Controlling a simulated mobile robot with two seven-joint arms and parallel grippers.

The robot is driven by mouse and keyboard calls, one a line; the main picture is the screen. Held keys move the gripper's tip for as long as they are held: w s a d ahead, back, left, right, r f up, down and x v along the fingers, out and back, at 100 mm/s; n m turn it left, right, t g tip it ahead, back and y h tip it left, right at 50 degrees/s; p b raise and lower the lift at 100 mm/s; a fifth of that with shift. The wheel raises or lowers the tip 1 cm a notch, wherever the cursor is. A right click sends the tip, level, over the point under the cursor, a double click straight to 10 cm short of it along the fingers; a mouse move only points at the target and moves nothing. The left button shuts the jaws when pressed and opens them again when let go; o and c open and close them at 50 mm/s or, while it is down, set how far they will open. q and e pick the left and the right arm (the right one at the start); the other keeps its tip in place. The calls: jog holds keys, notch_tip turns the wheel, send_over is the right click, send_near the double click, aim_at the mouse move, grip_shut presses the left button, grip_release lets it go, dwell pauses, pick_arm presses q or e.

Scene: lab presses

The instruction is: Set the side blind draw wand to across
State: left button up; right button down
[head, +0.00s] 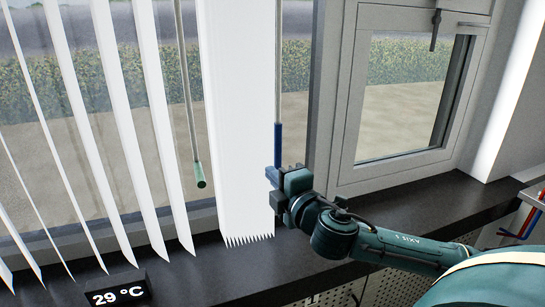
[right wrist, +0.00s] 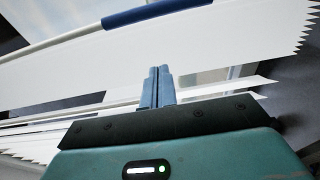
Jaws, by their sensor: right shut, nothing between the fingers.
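Two thin wands hang at the window blind in the head view. One has a blue handle (head: 277,146) by the right edge of the bunched white slats. The other has a green handle (head: 199,174) farther left, in front of the glass. Which is the draw wand I cannot tell. My right gripper (head: 272,178) is just below the blue handle's lower end, shut and empty. In the right wrist view its fingers (right wrist: 158,82) are together, and the blue handle (right wrist: 150,12) crosses above them, apart from the tips in the picture. My left gripper is out of view.
Separate white slats (head: 120,110) hang at left, beside the bunched slats (head: 236,120). A dark sill (head: 215,262) runs below, with a black 29 °C display (head: 118,290) on it. A framed window (head: 405,95) with a handle (head: 436,28) is at right.

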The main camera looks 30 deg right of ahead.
jog(key=w+p, duration=0.2)
jog(key=w, duration=0.7)
jog(key=d, duration=0.1)
jog(key=s+d, duration=0.1)
jog(key=d, duration=0.2)
jog(key=shift+s+d, duration=0.25)
jog(key=shift+s, duration=0.05)
